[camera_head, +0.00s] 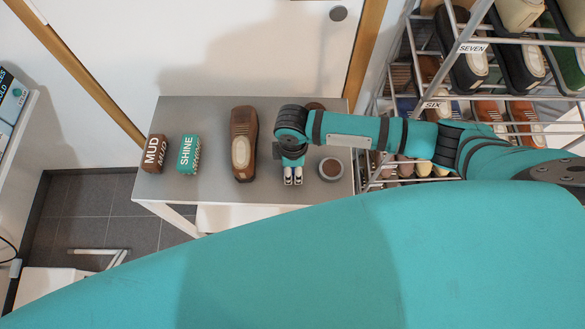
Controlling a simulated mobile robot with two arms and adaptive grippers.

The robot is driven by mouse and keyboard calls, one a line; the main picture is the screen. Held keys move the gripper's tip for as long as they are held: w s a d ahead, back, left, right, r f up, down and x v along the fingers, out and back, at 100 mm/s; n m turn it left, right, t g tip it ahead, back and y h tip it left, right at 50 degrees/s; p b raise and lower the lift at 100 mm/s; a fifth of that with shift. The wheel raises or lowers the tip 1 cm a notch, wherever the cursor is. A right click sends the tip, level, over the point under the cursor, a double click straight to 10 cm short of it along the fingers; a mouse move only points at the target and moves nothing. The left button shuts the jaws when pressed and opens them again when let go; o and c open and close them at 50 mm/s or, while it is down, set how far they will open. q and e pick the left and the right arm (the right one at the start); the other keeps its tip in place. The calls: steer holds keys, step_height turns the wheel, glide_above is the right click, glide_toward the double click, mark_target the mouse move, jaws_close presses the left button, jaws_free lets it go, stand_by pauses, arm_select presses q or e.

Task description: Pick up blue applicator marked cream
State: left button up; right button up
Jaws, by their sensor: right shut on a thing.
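My right gripper (292,179) points down over the grey table, between the brown shoe and the small round tin. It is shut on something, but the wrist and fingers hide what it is. I cannot make out a blue applicator marked cream anywhere in view. A teal block marked SHINE (188,154) and a brown block marked MUD (154,152) lie at the left of the table. My left gripper is not in view.
The grey table (215,112) also holds a brown shoe (243,145) and a round tin (331,168). A brown round thing (315,106) is partly hidden behind my right arm. A metal shoe rack (478,47) with several shoes stands at the right.

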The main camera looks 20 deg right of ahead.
steer(key=shift+c, duration=0.6)
steer(key=shift+r, duration=0.15)
steer(key=shift+r, duration=0.2)
step_height(320, 180, up, 3)
steer(key=shift+b, duration=0.3)
steer(key=s+a+r+b, duration=0.1)
steer(key=s+a, duration=0.8)
steer(key=s, duration=0.4)
steer(key=shift+r+b, duration=0.15)
steer(key=shift+b, duration=0.2)
steer(key=shift+s, duration=0.1)
